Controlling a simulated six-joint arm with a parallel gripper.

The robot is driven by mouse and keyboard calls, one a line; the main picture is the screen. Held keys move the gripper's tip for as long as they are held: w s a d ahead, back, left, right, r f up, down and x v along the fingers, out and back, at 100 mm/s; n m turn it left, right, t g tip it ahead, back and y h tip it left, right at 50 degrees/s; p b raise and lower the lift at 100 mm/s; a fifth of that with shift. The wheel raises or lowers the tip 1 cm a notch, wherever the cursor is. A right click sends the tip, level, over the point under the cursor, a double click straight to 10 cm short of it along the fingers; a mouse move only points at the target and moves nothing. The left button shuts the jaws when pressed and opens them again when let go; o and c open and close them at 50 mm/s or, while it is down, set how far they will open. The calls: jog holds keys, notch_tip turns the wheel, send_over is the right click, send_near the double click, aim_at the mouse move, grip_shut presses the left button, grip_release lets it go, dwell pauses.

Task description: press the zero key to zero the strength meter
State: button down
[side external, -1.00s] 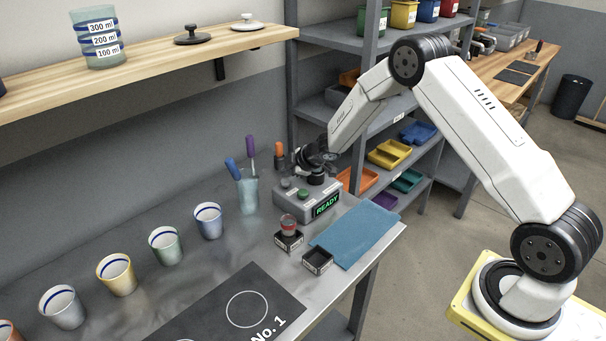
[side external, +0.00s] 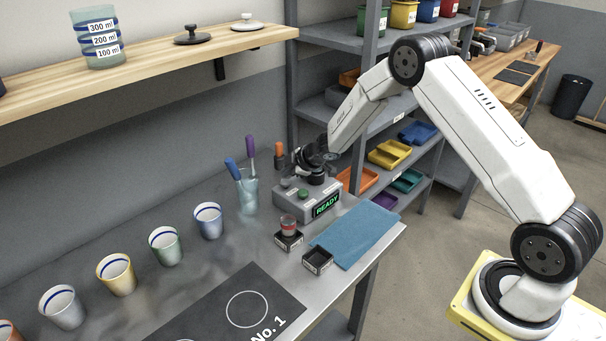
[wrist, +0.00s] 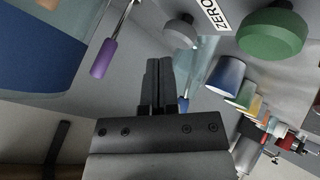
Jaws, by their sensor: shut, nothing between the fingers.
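The strength meter is a grey box (side external: 290,204) near the back right of the steel bench, with a green READY display (side external: 327,204) on its front. In the wrist view, a pale grey round key (wrist: 180,29) sits beside a ZERO label (wrist: 217,13), and a larger green button (wrist: 271,34) is to its right. My gripper (wrist: 159,64) is shut and empty, its fingertips close to the grey key. I cannot tell whether they touch it. In the side view my gripper (side external: 310,174) is over the top of the meter and hides part of it.
A glass (side external: 247,195) holding blue and purple tools stands left of the meter. Small black trays, one (side external: 318,261) empty, and a blue cloth (side external: 355,234) lie in front. Several cups, including a green one (side external: 166,247), line the bench. Shelving stands behind.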

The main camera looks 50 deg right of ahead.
aim_at(288, 181)
jog(key=shift+f, duration=1.05)
dwell(1.8)
jog(key=shift+r, duration=1.05)
jog(key=shift+r, duration=2.45)
